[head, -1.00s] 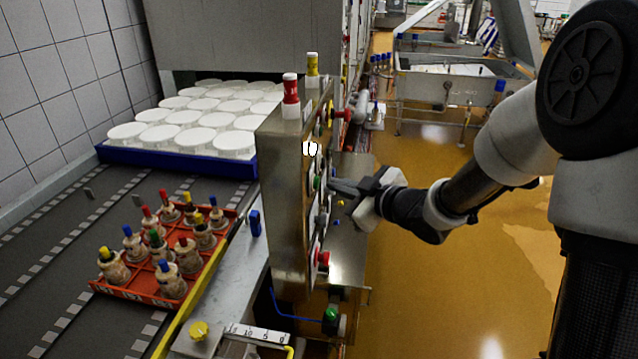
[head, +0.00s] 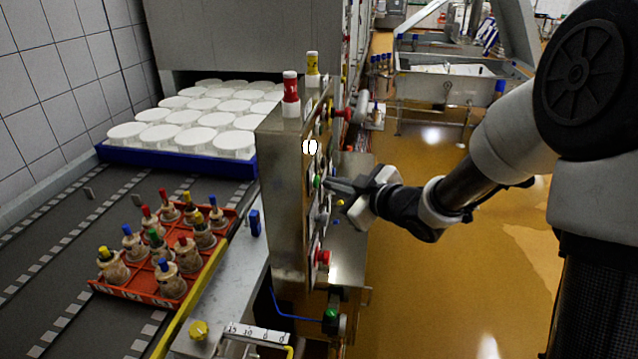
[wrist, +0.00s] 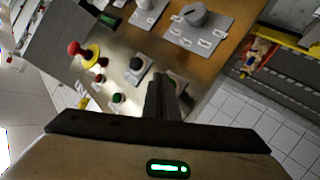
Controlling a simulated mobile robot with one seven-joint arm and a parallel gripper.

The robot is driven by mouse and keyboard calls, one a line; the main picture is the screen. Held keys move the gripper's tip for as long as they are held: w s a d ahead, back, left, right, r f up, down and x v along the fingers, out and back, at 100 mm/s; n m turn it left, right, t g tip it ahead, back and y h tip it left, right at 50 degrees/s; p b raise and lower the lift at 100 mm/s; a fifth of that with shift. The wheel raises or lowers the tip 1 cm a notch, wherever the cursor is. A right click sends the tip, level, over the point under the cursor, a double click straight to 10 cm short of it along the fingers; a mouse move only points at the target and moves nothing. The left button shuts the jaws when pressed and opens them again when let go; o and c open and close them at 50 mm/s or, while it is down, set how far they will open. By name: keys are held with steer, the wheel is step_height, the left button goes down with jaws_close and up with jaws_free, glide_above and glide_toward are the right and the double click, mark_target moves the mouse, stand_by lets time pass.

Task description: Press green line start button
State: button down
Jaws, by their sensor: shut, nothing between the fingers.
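A steel control panel (head: 287,200) stands edge-on left of centre in the head view. A green button (head: 317,182) shows on its right-hand face. My gripper (head: 326,184) is shut and empty, its fingertips right at or very close to that button; I cannot tell whether they touch. In the wrist view, my shut fingers (wrist: 163,92) point at the panel face and hide part of a plate behind them. A small green button (wrist: 118,98) shows to their left. A black button (wrist: 137,63) is above it. Which green button is the line start is not readable.
A red emergency knob on yellow (wrist: 75,47) and a rotary switch (wrist: 195,14) are on the panel. Red (head: 291,88) and yellow (head: 312,65) lamps stand on top. A red crate of bottles (head: 150,294) sits on the conveyor. The floor at right is open.

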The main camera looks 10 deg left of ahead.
steer(key=shift+a, duration=0.5)
stand_by(0.9)
steer(key=shift+d+r, duration=0.1)
steer(key=shift+d, duration=0.8)
steer(key=shift+d, duration=0.1)
steer(key=shift+s+d+p, duration=0.1)
steer(key=shift+d+p, duration=0.7)
steer(key=shift+d, duration=1.65)
